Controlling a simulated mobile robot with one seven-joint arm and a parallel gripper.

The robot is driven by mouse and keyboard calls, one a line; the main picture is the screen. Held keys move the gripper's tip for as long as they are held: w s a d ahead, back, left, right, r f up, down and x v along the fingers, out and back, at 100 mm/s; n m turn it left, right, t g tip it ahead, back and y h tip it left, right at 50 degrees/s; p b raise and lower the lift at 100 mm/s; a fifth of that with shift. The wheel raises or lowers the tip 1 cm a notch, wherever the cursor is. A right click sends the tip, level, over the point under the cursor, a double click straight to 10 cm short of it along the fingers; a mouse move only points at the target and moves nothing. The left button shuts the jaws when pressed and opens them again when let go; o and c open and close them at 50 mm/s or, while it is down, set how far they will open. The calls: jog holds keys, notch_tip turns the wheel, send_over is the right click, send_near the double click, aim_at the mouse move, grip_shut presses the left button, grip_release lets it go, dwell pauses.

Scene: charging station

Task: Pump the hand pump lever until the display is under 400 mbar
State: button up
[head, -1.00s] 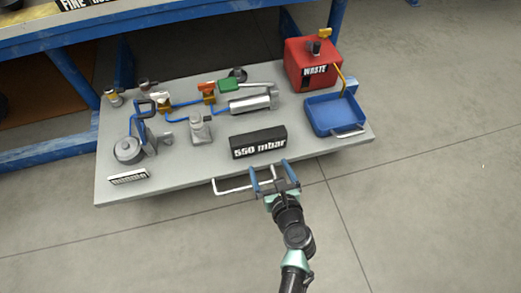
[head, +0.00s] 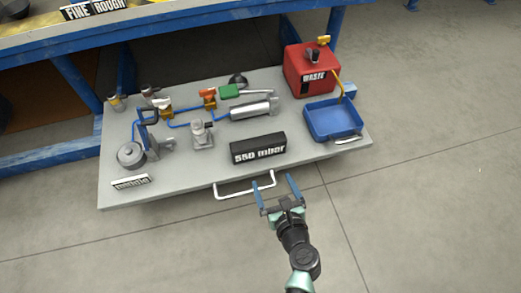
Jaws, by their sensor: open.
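The black display (head: 258,149) at the front middle of the grey cart top reads 550 mbar. The hand pump (head: 251,110) seems to be the silver cylinder lying behind the display. A lever with a green grip (head: 230,91) lies low just behind the cylinder, the grip at its left end. My gripper (head: 274,181) is open and empty, with its blue fingers spread. It is in front of the cart, near the right end of the white cart handle, apart from the pump and its lever. The display stands between my gripper and the pump.
The grey cart (head: 197,176) also bears a red waste can (head: 312,75), a blue tray (head: 333,121), blue hoses with valves, and a gauge (head: 131,154). The white handle (head: 243,189) sticks out in front. A blue-framed bench (head: 215,30) stands behind. The floor at right is clear.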

jog(key=p+v, duration=0.2)
jog(key=v, duration=0.4)
jog(key=w+a+r+n+t+p, duration=0.15)
jog(key=w+r+n, duration=0.25)
jog(key=r, duration=0.4)
jog(key=w+r+n+p, duration=0.2)
jog(key=w+r+n, duration=0.2)
jog(key=r, duration=0.4)
jog(key=w+r+n+t+p, duration=0.1)
jog(key=w+r+n, duration=0.3)
jog(key=r, duration=0.4)
notch_tip(320, 180, up, 26)
jog(key=w+a+n+t+p, duration=0.2)
jog(key=w+n+t+p, duration=0.15)
jog(key=n, duration=0.65)
jog(key=s+r+n+t+h+p, duration=0.1)
jog(key=s+r+n+t+p, duration=0.3)
jog(key=r, duration=0.9)
jog(key=s+r+n+t+h+p, duration=0.25)
jog(key=s+r, duration=0.45)
jog(key=r, duration=0.6)
jog(key=s+r+n+t+h+p, duration=0.1)
jog(key=s+r+n+t+p, duration=0.25)
jog(key=r, duration=0.95)
notch_tip(320, 180, up, 33)
jog(key=s+g+p, duration=0.1)
jog(key=p, duration=3.2)
jog(key=shift+s+r, duration=0.2)
jog(key=shift+r, duration=0.05)
